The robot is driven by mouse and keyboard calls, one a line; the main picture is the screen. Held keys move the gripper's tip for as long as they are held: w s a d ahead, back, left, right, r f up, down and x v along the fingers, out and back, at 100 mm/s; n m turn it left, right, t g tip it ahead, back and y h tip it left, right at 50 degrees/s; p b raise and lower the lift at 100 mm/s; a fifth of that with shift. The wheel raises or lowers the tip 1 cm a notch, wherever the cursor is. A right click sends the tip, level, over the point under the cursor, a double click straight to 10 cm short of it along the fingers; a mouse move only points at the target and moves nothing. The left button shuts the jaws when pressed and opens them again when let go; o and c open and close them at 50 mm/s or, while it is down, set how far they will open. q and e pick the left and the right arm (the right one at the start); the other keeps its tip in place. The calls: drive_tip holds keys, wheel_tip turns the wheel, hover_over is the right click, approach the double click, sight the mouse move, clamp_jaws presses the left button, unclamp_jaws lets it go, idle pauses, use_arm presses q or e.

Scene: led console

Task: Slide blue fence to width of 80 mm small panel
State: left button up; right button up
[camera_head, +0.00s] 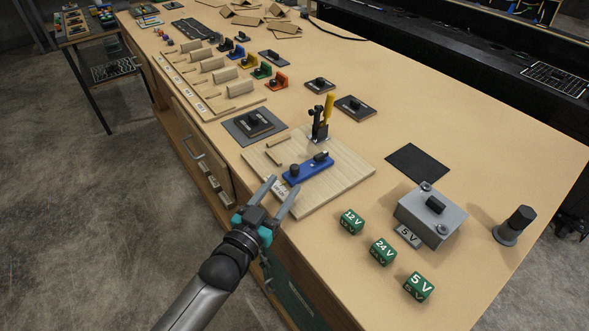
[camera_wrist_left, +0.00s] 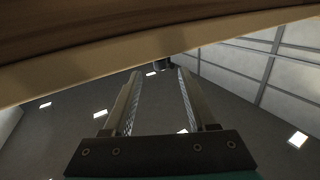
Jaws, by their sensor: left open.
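The blue fence (camera_head: 308,168) lies on a pale wooden board (camera_head: 345,176) near the table's front edge. It carries dark knobs near its ends. A black toggle clamp with a yellow handle (camera_head: 329,106) stands behind it. I cannot tell for sure which piece is the 80 mm small panel; a grey plate with a dark block (camera_head: 253,126) lies left of the board. My left gripper (camera_head: 284,184) is open and empty by the board's front corner, apart from the fence. Its fingers (camera_wrist_left: 160,76) also show spread in the left wrist view, below a wooden edge.
Several green voltage blocks (camera_head: 383,251) and a grey box (camera_head: 431,212) stand to the right. A black cylinder (camera_head: 515,225) stands farther right. A rack of wooden blocks (camera_head: 212,82) is at the far left. The tabletop (camera_head: 470,150) is clear at the back right.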

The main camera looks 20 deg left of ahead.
sight(292, 173)
use_arm(q)
drive_tip(key=shift+w+d+b, duration=0.1)
drive_tip(key=shift+w+d, duration=0.1)
drive_tip(key=shift+w, duration=0.95)
drive_tip(key=shift+w+d+b, duration=0.1)
drive_tip(key=shift+w+d, duration=0.15)
drive_tip(key=shift+w, duration=0.85)
drive_tip(key=shift+w+d+b, duration=0.1)
drive_tip(key=shift+w+d, duration=0.1)
drive_tip(key=shift+w, duration=0.95)
drive_tip(key=shift+c, duration=0.2)
clamp_jaws()
